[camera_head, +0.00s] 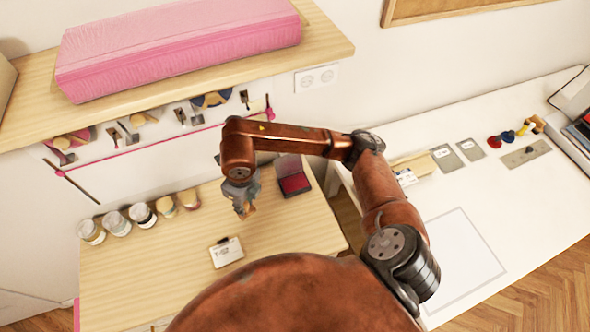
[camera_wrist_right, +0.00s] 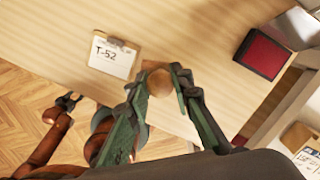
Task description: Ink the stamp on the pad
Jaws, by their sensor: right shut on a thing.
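The stamp, with a round wooden knob (camera_wrist_right: 159,82), is held between the fingers of my right gripper (camera_wrist_right: 157,88). In the head view the right gripper (camera_head: 243,207) points down above the wooden table, left of the ink pad and apart from it. The gripper hides most of the stamp there. The red ink pad (camera_head: 295,183) lies open near the table's right edge, its lid raised behind it. It also shows at the upper right of the right wrist view (camera_wrist_right: 263,53). My left gripper (camera_wrist_right: 68,102) shows small at the lower left of the right wrist view, far from the pad.
A clipboard card marked T-52 (camera_wrist_right: 112,56) lies on the wooden table (camera_head: 150,285), near the gripper. Several jars (camera_head: 117,223) stand along its left back. A shelf (camera_head: 330,42) with a pink box (camera_head: 180,45) overhangs the back. A white table (camera_head: 480,195) stands to the right.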

